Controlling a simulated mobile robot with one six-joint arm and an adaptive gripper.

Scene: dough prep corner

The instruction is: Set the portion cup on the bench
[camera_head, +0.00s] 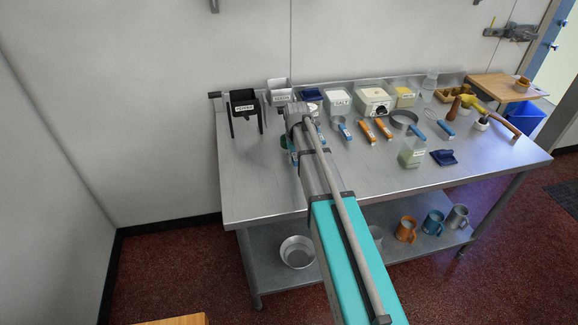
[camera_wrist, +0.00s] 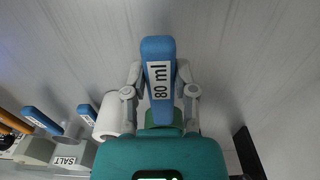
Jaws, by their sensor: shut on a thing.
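The portion cup shows in the wrist view as a blue handle (camera_wrist: 158,55) with a white "80 ml" label. My gripper (camera_wrist: 160,78) is shut on this handle, one grey finger on each side. The cup's bowl cannot be made out. In the head view my arm hides most of my gripper, and a small blue piece, seemingly the handle (camera_head: 294,158), shows beside the arm over the left part of the steel bench (camera_head: 255,185). I cannot tell whether the cup touches the bench.
Labelled tubs, including a salt tub (camera_head: 337,106), line the back. Blue- and orange-handled scoops (camera_head: 383,128) lie before them. The bench's front left is bare.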

